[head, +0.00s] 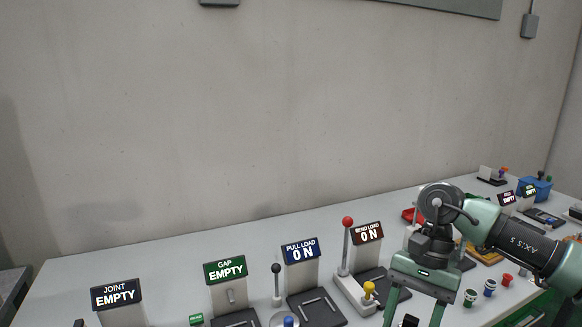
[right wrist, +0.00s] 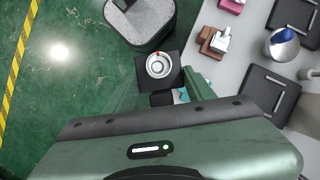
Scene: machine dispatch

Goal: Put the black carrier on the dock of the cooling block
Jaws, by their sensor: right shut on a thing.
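My right gripper (head: 411,318) reaches down over the bench's front in the head view, its two green fingers spread around a black thing low in the picture. In the right wrist view, my right gripper (right wrist: 165,95) is shut on the black carrier (right wrist: 143,70), a dark square piece with a round white-and-grey part on top. The carrier is over the green floor beside the bench edge. The fingers and gripper body hide part of it. I cannot pick out the cooling block or its dock for certain. My left gripper is in neither view.
The grey bench (head: 170,262) carries signs, including "GAP EMPTY" (head: 225,270), a red-knobbed lever (head: 347,240) and dark pads (head: 318,308). In the right wrist view, a dark rounded stand (right wrist: 140,28) with a grey top is close ahead of the carrier. Green floor is open at left.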

